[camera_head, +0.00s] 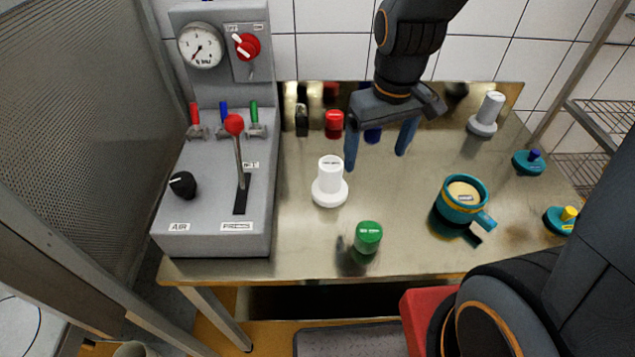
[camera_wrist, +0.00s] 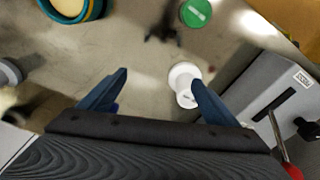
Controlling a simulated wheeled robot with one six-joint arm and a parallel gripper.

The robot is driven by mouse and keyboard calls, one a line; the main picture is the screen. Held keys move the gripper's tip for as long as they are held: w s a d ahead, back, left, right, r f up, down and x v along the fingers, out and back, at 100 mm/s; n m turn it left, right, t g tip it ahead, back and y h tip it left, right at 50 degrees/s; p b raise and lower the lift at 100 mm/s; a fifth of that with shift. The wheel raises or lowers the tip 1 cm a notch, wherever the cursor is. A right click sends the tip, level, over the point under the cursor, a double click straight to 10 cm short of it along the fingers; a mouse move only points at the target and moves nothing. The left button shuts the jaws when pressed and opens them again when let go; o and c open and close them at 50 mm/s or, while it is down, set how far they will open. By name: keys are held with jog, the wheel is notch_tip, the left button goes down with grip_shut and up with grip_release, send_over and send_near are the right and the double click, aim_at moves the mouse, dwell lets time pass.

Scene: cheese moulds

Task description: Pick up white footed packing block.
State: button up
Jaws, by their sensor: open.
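The white footed packing block (camera_head: 330,184) stands upright on the steel table, left of the table's middle. It has a round wide foot and a narrower cylinder on top. My gripper (camera_head: 377,158) is open and empty, above the table, to the right of the block and a little behind it. In the wrist view the block (camera_wrist: 184,82) shows near the tip of the right-hand finger, partly hidden by it. My gripper (camera_wrist: 158,82) shows there with both blue fingers spread. I cannot tell from this view whether finger and block touch.
A green cylinder (camera_head: 368,236) stands in front of the block. A teal mould (camera_head: 462,200) stands to the right. A grey footed block (camera_head: 486,114) is at the back right. A red cylinder (camera_head: 334,123) is behind. The grey control console (camera_head: 215,200) with a lever borders the left.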

aim_at(334, 163)
jog(key=shift+o, duration=0.5)
jog(key=w+a+f+n+b, duration=0.1)
jog(key=a, duration=0.1)
jog(key=w+a+f+n+b, duration=0.1)
jog(key=a+f+n, duration=0.1)
jog(key=a, duration=0.1)
jog(key=w+a+f+n+g+b, duration=0.1)
jog(key=a+f+n, duration=0.1)
jog(key=shift+w+a+f, duration=0.25)
jog(key=shift+a, duration=0.15)
jog(key=shift+s+a+f+p, duration=0.15)
jog(key=shift+f+p, duration=0.35)
jog(key=shift+f, duration=1.1)
jog(key=shift+a+f+p, duration=0.15)
jog(key=shift+f+p, duration=0.1)
jog(key=shift+f, duration=0.8)
jog(key=shift+a+f+p, duration=0.1)
jog(key=shift+f+p, duration=0.15)
jog(key=shift+f, duration=0.75)
jog(key=c, duration=1.4)
